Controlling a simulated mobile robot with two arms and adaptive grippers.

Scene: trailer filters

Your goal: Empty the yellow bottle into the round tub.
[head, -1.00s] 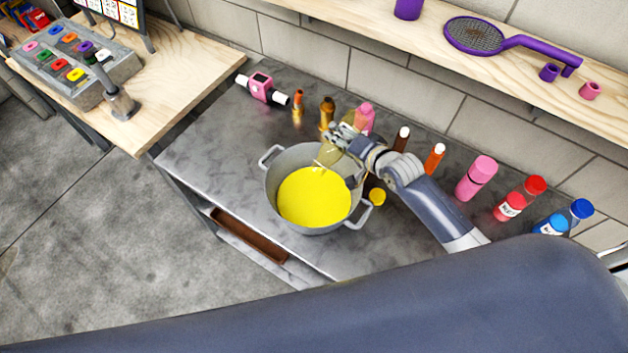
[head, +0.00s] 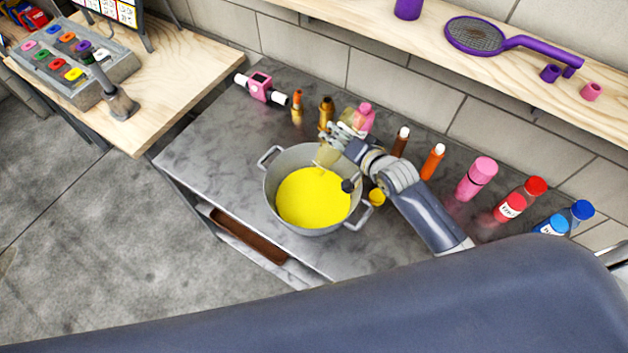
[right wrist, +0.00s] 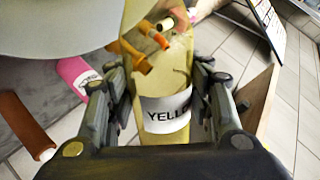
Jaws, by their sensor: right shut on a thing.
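The round tub (head: 268,185) is a grey metal pot with two handles on the metal bench. Bright yellow liquid (head: 313,199) fills much of its visible inside. My right gripper (head: 345,138) is above the tub's far right rim, shut on the yellow bottle (head: 327,155). The bottle is tilted, its lower end over the tub. In the right wrist view the bottle (right wrist: 165,75) is see-through pale yellow, labelled "YELLO", between the fingers (right wrist: 165,112). Other things show through its wall. I cannot make out a stream or how much is left inside. My left gripper is not in view.
A yellow cap (head: 377,197) lies right of the tub. Behind stand a pink bottle (head: 365,117), a gold bottle (head: 326,112) and a brown bottle (head: 401,141). Orange, pink, red and blue bottles stand further right. The bench left of the tub is clear.

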